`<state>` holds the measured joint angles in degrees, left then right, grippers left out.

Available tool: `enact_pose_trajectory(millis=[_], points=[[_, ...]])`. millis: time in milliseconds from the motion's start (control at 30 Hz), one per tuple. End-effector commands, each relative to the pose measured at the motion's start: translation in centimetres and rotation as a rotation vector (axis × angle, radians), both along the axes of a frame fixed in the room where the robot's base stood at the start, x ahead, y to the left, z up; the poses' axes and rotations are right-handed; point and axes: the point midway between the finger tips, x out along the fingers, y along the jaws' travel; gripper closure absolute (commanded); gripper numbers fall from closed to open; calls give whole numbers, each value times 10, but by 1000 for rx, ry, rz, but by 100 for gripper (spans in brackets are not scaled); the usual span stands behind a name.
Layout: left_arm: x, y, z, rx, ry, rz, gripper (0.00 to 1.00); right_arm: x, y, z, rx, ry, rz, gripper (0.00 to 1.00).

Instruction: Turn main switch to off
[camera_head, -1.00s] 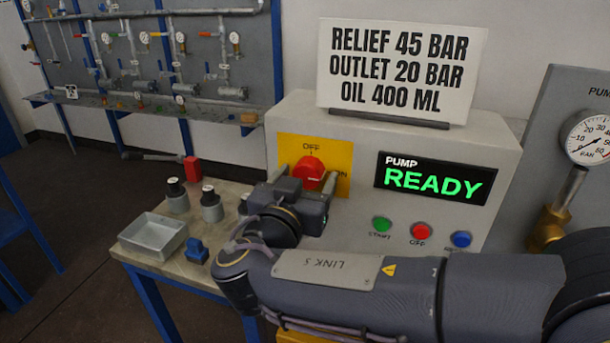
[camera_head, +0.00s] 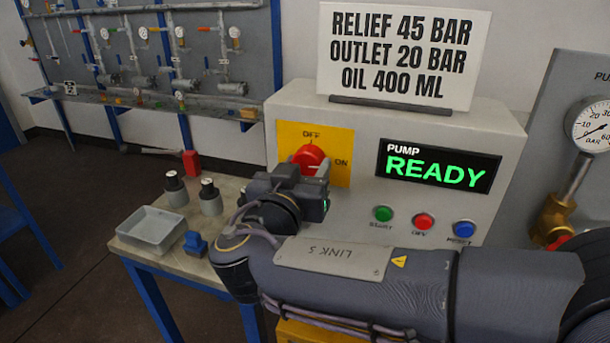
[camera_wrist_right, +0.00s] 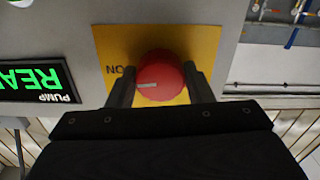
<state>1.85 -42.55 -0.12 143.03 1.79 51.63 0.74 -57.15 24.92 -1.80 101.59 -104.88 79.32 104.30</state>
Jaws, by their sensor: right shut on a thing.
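The main switch is a red round knob (camera_head: 309,158) on a yellow plate (camera_head: 343,145) marked OFF at the top and ON at the right. In the right wrist view, which is upside down, the red knob (camera_wrist_right: 163,72) shows its white mark pointing left, toward the ON side. My right gripper (camera_head: 306,170) is at the knob; in the wrist view its two fingers (camera_wrist_right: 160,84) lie on either side of the knob, shut on it. The knob's lower part is hidden behind the gripper in the head view. My left gripper is not in view.
The panel's display (camera_head: 438,168) reads PUMP READY. Green (camera_head: 383,213), red (camera_head: 423,221) and blue (camera_head: 464,229) buttons sit below it. A gauge (camera_head: 594,126) is at the right. A grey tray (camera_head: 151,231) and small parts stand on the bench at the left.

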Motion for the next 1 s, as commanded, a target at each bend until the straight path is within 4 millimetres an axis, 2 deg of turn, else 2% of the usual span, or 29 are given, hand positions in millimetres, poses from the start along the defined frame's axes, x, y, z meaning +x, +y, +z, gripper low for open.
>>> enact_pose_trajectory(millis=[33, 100, 333, 633, 1000], points=[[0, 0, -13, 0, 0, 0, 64, 0, 0, -5, -23, 6, 1, 76], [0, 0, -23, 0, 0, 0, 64, 0, -1, -6, -72, 21, 1, 76], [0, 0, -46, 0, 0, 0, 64, -1, -1, -4, -268, 86, 1, 76], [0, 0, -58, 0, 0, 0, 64, -1, -1, -1, -542, 175, 1, 76], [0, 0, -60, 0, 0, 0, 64, -1, -2, 1, -880, 285, 1, 76]])
